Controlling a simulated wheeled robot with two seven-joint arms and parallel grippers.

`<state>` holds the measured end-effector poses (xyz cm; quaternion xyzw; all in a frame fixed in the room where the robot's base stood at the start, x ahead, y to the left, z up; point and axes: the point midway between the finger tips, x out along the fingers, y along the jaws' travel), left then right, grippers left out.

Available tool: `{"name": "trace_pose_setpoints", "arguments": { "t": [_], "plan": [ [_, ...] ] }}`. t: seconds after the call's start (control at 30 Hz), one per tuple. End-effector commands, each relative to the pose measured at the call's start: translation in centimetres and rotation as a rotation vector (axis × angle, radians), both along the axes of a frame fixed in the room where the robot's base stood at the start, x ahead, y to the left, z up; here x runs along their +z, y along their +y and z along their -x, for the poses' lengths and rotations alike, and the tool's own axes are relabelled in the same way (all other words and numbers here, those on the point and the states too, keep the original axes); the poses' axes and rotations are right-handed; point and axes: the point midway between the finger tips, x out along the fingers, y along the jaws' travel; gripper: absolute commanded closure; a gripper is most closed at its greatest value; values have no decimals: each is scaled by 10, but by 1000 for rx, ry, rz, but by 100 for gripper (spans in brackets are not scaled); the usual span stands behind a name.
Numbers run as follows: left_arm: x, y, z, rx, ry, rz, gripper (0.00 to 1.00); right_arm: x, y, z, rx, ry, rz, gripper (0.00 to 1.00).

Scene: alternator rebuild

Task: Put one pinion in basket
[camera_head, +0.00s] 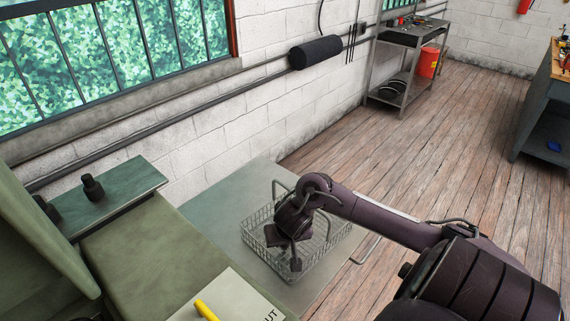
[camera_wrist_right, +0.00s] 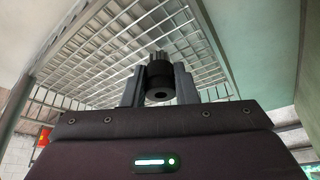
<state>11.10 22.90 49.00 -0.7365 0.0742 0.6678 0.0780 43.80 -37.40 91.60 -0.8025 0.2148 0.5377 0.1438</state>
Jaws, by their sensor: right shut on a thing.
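The pinion (camera_wrist_right: 159,80) is a small dark part with a toothed end and a round body with a hole. My right gripper (camera_wrist_right: 158,88) is shut on it, with one finger on each side. In the head view the right gripper (camera_head: 287,254) points down over the wire basket (camera_head: 338,238), within its outline. The pinion cannot be made out there. The basket's wire grid (camera_wrist_right: 90,60) fills the background of the wrist view, beyond the pinion. How far the pinion is from the basket floor I cannot tell. My left gripper is not in view.
The basket stands on a grey-green table (camera_head: 215,210) beside the wall. A dark part (camera_head: 93,188) stands on a green ledge at left, with another dark piece near it. A paper with a yellow marker (camera_head: 206,311) lies at the front. A metal shelf (camera_head: 405,40) stands far back.

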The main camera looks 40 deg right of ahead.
Motion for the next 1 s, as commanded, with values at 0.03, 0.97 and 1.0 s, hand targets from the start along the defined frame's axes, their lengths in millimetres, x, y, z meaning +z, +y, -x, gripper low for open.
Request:
{"name": "trace_pose_setpoints", "arguments": {
  "t": [0.03,0.97,1.0],
  "plan": [
    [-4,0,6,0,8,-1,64,-6,0,0,1,0,2,100],
    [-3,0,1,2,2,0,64,-7,0,-1,0,-2,0,52],
    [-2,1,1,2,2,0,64,-4,0,-1,1,-3,1,52]
  ]
}}
